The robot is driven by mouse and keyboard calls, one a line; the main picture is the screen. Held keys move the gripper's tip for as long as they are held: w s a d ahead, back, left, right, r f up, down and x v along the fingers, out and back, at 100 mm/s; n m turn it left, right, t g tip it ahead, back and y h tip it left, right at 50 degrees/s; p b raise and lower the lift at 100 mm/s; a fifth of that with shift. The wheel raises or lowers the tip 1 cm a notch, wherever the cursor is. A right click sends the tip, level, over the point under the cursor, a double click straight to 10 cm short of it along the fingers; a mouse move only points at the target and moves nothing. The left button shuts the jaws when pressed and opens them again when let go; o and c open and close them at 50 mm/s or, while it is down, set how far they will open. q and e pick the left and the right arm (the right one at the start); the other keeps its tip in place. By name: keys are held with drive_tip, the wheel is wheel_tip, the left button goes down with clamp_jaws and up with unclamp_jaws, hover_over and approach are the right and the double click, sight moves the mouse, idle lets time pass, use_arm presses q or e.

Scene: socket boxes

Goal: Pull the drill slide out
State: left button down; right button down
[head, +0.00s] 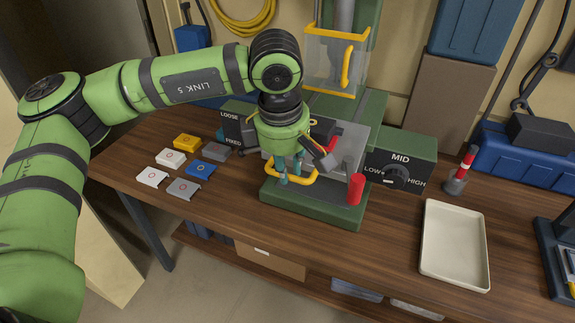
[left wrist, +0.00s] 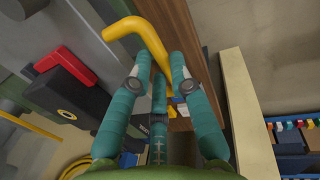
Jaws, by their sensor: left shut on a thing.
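The yellow handle (head: 308,178) of the drill slide shows at the front of the green drill press (head: 300,207). It also shows in the left wrist view (left wrist: 137,38), passing between my fingers. My left gripper (head: 288,172), with teal fingers, reaches down from above and is shut on this handle. The fingers also show in the left wrist view (left wrist: 160,78). The grey slide plate (head: 335,188) lies over the green base, partly hidden by my wrist and fingers. My right gripper is not in view.
A red post (head: 355,189) stands at the press's front right corner. A MID/LOW/HIGH dial box (head: 398,168) is to the right. Small coloured covers (head: 202,168) lie to the left. A cream tray (head: 454,246) sits at the right. The clear guard (head: 329,60) is above.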

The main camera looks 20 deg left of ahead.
use_arm(q)
drive_tip(key=shift+w, duration=0.1)
drive_tip(key=c, duration=1.1)
unclamp_jaws()
drive_tip(key=shift+d, duration=0.1)
drive_tip(key=r, duration=0.4)
drive_tip(key=s+r, duration=0.1)
drive_tip(key=r, duration=0.3)
drive_tip(key=s+r, duration=0.1)
drive_tip(key=r, duration=0.3)
drive_tip(key=shift+s, duration=0.1)
